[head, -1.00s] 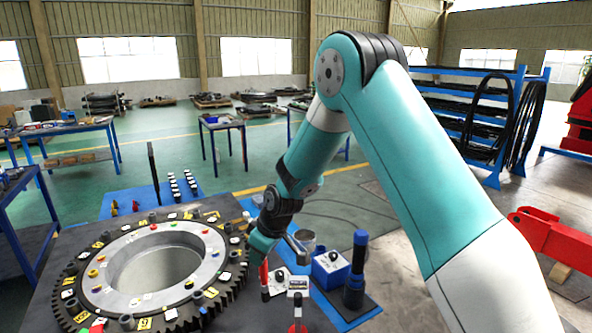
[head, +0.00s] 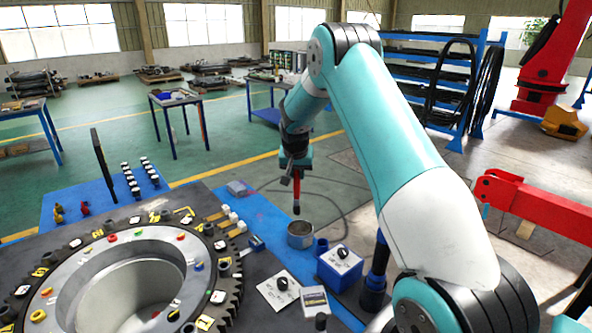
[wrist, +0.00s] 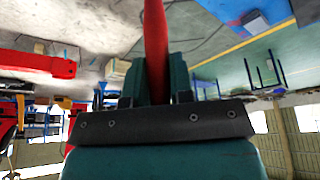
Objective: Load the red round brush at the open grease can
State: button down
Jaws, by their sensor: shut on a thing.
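The red round brush (head: 297,188) hangs upright from my gripper (head: 296,174), dark bristle end down. In the wrist view its red handle (wrist: 155,45) stands between the two jaws of my gripper (wrist: 154,88), which are shut on it. The open grease can (head: 300,240), a grey metal can, stands on the blue mat at the table's far edge. In the head view the brush tip shows just above the can's rim, apart from it. The can's contents are too small to make out.
A blue box (head: 340,266) with a black knob stands right of the can, and a dark cylinder (head: 375,275) beyond it. The large toothed ring (head: 215,255) fills the left of the table. White cards (head: 279,290) lie in front.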

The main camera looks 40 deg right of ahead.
notch_tip(320, 180, down, 6)
jog(key=d+b, duration=0.1)
jog(key=b, duration=0.2)
jog(key=shift+s, duration=0.3)
jog(key=shift+f+b, duration=0.5)
dwell(2.0)
notch_tip(320, 180, up, 7)
jog(key=p, duration=0.4)
dwell(0.5)
dwell(0.5)
